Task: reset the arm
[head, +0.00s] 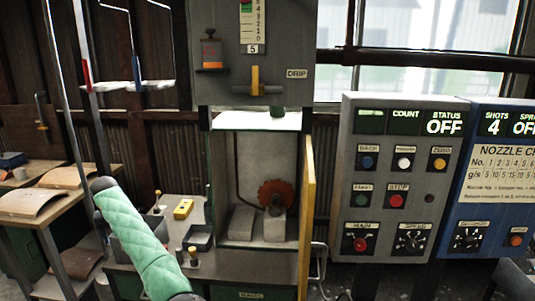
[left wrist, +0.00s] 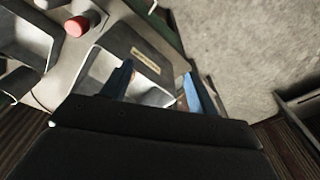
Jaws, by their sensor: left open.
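My left arm, in a green quilted sleeve (head: 143,240), crosses the lower left of the head view in front of the workbench. Its gripper does not show there. In the left wrist view the two blue fingers of my left gripper (left wrist: 155,88) stand apart, with nothing seen held between them. Beyond them is a grey surface with a small label plate (left wrist: 145,60) and a red round knob (left wrist: 75,27). My right gripper is in neither view.
A grey control panel (head: 398,215) and a blue nozzle panel (head: 492,240) stand on the right. A machine with an orange toothed wheel (head: 276,194) and a yellow side panel (head: 307,215) is in the middle. A table (head: 40,213) with curved boards stands left. Hangers (head: 137,84) hang upper left.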

